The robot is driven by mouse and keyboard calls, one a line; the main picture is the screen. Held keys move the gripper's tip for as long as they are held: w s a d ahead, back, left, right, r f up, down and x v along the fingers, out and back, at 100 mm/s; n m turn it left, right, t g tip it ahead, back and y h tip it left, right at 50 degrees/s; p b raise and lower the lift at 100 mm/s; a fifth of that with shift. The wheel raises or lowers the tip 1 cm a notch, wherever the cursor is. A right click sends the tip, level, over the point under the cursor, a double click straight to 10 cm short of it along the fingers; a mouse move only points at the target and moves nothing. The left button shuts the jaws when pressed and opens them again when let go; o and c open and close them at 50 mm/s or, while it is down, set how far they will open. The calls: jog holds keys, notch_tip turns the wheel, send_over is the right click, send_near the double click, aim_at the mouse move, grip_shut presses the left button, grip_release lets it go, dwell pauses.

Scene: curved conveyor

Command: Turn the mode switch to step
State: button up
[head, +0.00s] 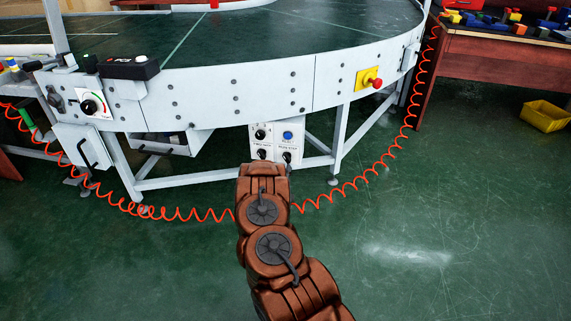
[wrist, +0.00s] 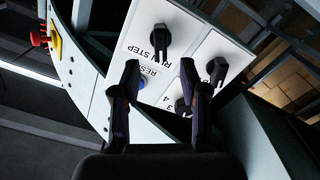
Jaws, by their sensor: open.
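The mode switch is a black knob (wrist: 160,38) beside a label reading STEP, on a white panel in the wrist view. The first part of that label is partly covered. In the head view it is the lower right knob (head: 287,157) of the panel under the conveyor. My gripper (wrist: 160,64) is open and empty, its two fingers pointing at the panel. The knob shows just beyond the gap between the fingertips, and I cannot tell how far off it is. Which setting it points at is unclear. In the head view my arm hides the gripper.
The panel (head: 274,143) also holds a blue button (head: 287,135) and other black knobs (wrist: 217,70). The curved conveyor (head: 240,95) rises above it. A red emergency button on yellow (head: 369,80) is to the right. An orange coiled cable (head: 350,187) hangs near my arm.

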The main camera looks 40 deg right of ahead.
aim_at(286, 160)
jog(key=b+x, duration=0.1)
jog(key=x, duration=0.4)
jog(key=shift+w+d+f+b, duration=0.15)
jog(key=shift+w+d+b, duration=0.05)
jog(key=shift+d+b, duration=0.15)
jog(key=shift+w+d, duration=0.3)
jog(key=shift+d, duration=0.05)
grip_shut()
jog(key=shift+a, duration=0.1)
